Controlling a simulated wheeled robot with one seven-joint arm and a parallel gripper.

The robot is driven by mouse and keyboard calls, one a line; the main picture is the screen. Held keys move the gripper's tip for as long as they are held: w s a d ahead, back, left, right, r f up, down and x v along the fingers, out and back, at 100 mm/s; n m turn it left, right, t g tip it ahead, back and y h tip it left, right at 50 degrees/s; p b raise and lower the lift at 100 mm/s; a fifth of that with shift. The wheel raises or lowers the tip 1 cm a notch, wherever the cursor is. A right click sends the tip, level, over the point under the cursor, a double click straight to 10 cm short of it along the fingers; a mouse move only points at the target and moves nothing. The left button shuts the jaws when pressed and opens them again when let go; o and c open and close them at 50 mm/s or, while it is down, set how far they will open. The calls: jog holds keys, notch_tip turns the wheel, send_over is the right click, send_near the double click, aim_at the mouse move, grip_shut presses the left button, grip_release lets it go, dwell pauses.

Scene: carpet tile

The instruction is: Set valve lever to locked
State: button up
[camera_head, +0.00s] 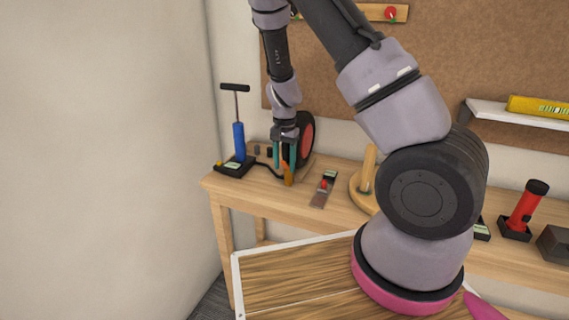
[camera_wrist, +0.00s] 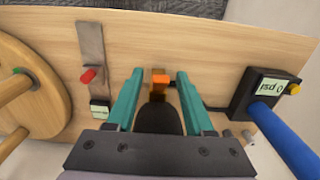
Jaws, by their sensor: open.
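An orange lever (camera_head: 287,174), seemingly the valve lever, stands on the bench just below my gripper. In the wrist view the orange lever (camera_wrist: 160,79) shows between the fingertips, with space on both sides. A black hose runs from it to the blue pump (camera_head: 238,138). My gripper (camera_head: 285,158) is open, its teal fingers (camera_wrist: 159,78) pointing down either side of the lever with nothing held. A dark rounded shape lies between the fingers in the wrist view. The lever's locked mark, if any, cannot be made out.
A black and red wheel (camera_head: 306,138) stands close behind my gripper. A metal plate with a red knob (camera_head: 323,185) and a round wooden piece (camera_head: 360,190) lie to the right. The pump's gauge (camera_wrist: 271,87) reads 0 psi. A red flashlight (camera_head: 524,208) stands farther right.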

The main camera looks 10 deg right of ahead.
aim_at(288, 176)
grip_shut()
jog(key=shift+a, duration=0.1)
jog(key=shift+s+a+f+t+h, duration=0.15)
jog(key=shift+s+f+t+h, duration=0.2)
jog(key=shift+t+h, duration=0.4)
jog(key=shift+s+a+f+t+h, duration=0.1)
jog(key=shift+s+f+t+h, duration=0.1)
jog(key=shift+t+h, duration=0.35)
jog(key=shift+s+a+f+t+h, duration=0.1)
jog(key=shift+f+t+h, duration=0.1)
jog(key=shift+t, duration=0.5)
jog(key=f+t+h, duration=0.1)
jog(key=t+h, duration=0.1)
jog(key=shift+s+a+f+t, duration=0.1)
jog(key=shift+a+f+t, duration=0.05)
jog(key=shift+t, duration=0.25)
jog(key=shift+f+t+h, duration=0.3)
jog(key=shift+t+h, duration=0.2)
jog(key=shift+t, duration=0.25)
jog(key=shift+f+t+h, duration=0.3)
jog(key=shift+t+h, duration=0.2)
jog(key=shift+t, duration=0.25)
jog(key=shift+f, duration=0.1)
grip_release()
